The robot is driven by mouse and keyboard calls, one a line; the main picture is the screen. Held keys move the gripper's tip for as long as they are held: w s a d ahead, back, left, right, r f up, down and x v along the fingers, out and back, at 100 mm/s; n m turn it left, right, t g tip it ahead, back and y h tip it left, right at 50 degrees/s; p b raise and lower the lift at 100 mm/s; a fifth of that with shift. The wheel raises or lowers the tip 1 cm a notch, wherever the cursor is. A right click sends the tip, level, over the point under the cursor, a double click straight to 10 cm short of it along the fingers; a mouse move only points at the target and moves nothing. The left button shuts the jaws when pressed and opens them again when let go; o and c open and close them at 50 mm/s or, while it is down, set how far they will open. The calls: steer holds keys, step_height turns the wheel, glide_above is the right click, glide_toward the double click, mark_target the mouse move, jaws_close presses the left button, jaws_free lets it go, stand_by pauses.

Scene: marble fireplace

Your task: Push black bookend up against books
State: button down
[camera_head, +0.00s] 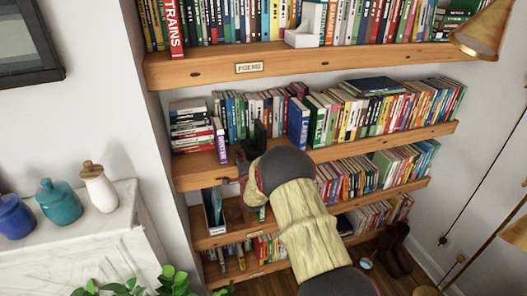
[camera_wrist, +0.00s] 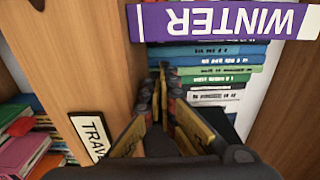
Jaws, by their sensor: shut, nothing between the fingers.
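A black upright shape, which looks like the black bookend (camera_head: 259,132), stands on the second shelf, left of a thick blue book (camera_head: 298,122) in the book row. My arm partly covers its lower part in the head view. My gripper (camera_wrist: 161,72) is shut and empty in the wrist view, its fingers together and pointing toward a stack of books. A dark patch right of the fingers in the wrist view cannot be clearly identified. Whether the gripper touches the bookend cannot be told.
A purple WINTER book (camera_wrist: 225,20) crosses close in front of the fingers; behind it is a stack of blue, green and white books (camera_wrist: 215,75). A wooden shelf edge (camera_wrist: 75,60) carries a TRAVEL label (camera_wrist: 93,137). More filled shelves lie above and below.

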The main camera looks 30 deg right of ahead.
steer(key=shift+s+d+b, duration=0.7)
steer(key=shift+d, duration=1.65)
steer(key=shift+s+d+b, duration=0.65)
steer(key=shift+d, duration=1.7)
steer(key=shift+s+d+b, duration=0.7)
steer(key=shift+d, duration=1.65)
steer(key=shift+d, duration=0.25)
steer(key=shift+s+d, duration=0.15)
steer(key=shift+d, duration=0.15)
steer(key=shift+s+d+f, duration=0.1)
steer(key=shift+s+d, duration=0.1)
steer(key=shift+d, duration=0.45)
steer(key=shift+s+d, duration=0.1)
steer(key=shift+d, duration=0.25)
steer(key=shift+s+d, duration=0.1)
steer(key=shift+d, duration=0.1)
steer(key=shift+a+b, duration=0.25)
steer(key=shift+b, duration=0.1)
